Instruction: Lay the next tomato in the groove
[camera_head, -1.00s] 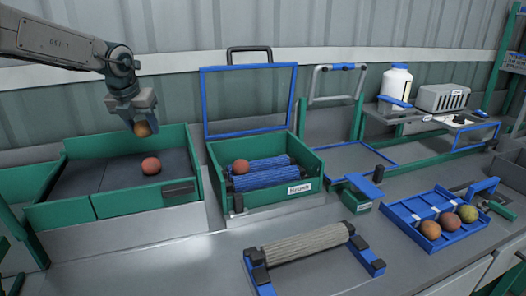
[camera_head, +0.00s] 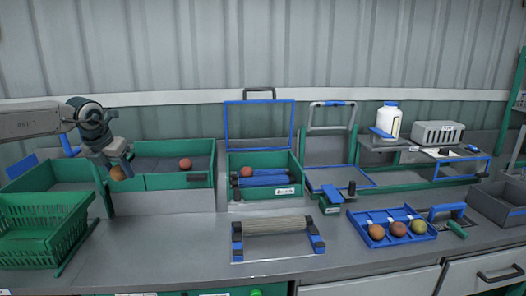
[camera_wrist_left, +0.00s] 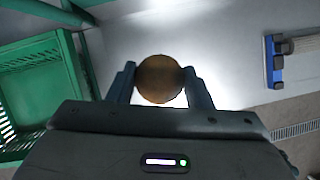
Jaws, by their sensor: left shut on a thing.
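My left gripper (camera_head: 120,170) is shut on an orange-brown tomato (camera_head: 117,173), in front of the left part of the green two-part bin (camera_head: 180,181). In the left wrist view the held tomato (camera_wrist_left: 160,79) sits between both fingers, with pale bench below it. Another tomato (camera_head: 185,163) lies in the bin. One tomato (camera_head: 246,171) lies in the green box (camera_head: 262,194) beside blue rollers (camera_head: 268,179). A blue tray (camera_head: 396,243) with dividers holds three tomatoes in a row, the right one (camera_head: 419,227) yellow-green. I cannot tell which gap is the groove. My right gripper is not in view.
A green basket (camera_head: 42,228) stands at the left and shows in the left wrist view (camera_wrist_left: 32,85). A ribbed roller (camera_head: 276,226) on a blue-ended stand is at the front. The bench between basket and stand is clear. A white bottle (camera_head: 388,120) stands on the back shelf.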

